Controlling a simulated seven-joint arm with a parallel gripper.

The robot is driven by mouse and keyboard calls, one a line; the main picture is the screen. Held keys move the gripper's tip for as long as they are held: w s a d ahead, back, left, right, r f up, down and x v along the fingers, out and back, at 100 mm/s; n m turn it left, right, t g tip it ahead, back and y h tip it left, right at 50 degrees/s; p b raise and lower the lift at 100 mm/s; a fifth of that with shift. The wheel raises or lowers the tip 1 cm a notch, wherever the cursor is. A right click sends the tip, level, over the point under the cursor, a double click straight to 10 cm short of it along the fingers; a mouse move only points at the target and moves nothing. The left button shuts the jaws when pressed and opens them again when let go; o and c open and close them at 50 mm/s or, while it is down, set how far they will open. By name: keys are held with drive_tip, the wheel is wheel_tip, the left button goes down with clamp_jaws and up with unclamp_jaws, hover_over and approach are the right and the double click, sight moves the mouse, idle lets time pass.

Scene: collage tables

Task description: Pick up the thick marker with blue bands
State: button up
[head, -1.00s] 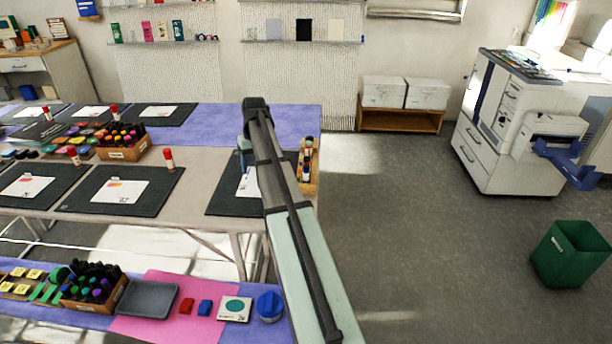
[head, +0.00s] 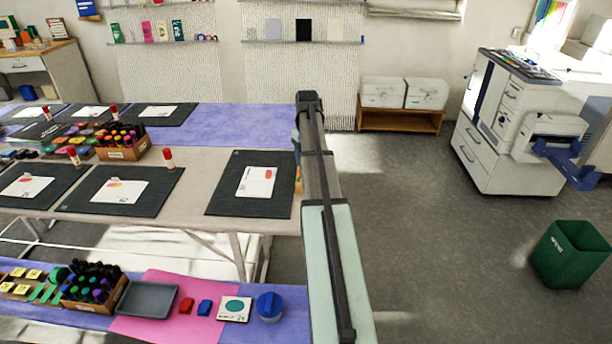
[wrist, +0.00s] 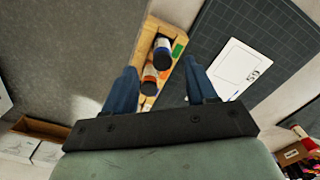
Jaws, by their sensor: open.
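A narrow light-wood tray (wrist: 146,38) holds several thick markers in the wrist view. The uppermost marker (wrist: 161,54) has a dark end and a bluish band. Below it is a marker with an orange band (wrist: 150,75). A further pale and blue marker (wrist: 148,89) is lower and partly hidden. My gripper (wrist: 159,66) is open, with its blue fingers on either side of the tray's markers in the picture and nothing held. How far above them it is, I cannot tell. In the head view my arm hides nearly all of the tray.
A dark cutting mat (head: 225,195) with a white card (head: 256,182) lies beside the tray. A box of markers (head: 122,150) and a red-capped glue stick (head: 168,158) stand further left. Floor is open to the right. A green bin (head: 570,255) stands there.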

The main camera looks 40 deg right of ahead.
drive_tip(key=shift+w+a+f, duration=0.1)
drive_tip(key=shift+w+f, duration=0.05)
drive_tip(key=shift+f, duration=3.55)
clamp_jaws()
